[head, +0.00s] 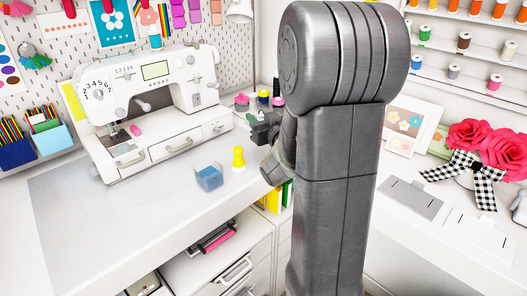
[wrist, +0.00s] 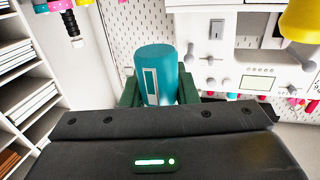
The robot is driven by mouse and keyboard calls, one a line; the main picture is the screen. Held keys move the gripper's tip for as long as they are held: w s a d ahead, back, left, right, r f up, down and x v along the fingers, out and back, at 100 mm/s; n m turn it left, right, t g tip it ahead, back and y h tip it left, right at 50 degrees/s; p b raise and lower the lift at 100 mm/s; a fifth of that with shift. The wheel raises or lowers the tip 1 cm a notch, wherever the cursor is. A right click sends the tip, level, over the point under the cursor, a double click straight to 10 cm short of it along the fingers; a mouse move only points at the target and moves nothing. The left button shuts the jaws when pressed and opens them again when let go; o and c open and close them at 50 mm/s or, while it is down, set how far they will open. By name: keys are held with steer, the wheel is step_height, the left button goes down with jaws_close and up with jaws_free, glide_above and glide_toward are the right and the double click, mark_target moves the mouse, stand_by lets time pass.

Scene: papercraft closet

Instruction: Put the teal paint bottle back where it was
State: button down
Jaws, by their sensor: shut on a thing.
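The teal paint bottle (wrist: 172,68) shows in the wrist view with a pale label on its side. It sits between the two green fingers of my gripper (wrist: 158,94), which is shut on it. The bottle's lower part in that picture is hidden behind the dark gripper body. In the head view my gripper (head: 263,128) is just right of the sewing machine, above the white desktop, partly hidden by my arm. I cannot make out the teal bottle in the head view.
A white sewing machine (head: 160,98) stands on the desk (head: 90,215). A yellow bottle (head: 238,158) and a clear box with blue contents (head: 209,177) stand in front of it. Several small bottles (head: 263,97) stand behind my gripper. The desk's left front is clear.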

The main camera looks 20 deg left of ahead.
step_height(320, 180, down, 8)
steer(key=shift+f, duration=0.1)
stand_by(0.4)
steer(key=shift+f, duration=0.15)
steer(key=c, duration=1.1)
jaws_free()
steer(key=shift+c, duration=0.2)
steer(key=shift+r, duration=0.25)
steer(key=b+v, duration=0.2)
steer(key=v, duration=1)
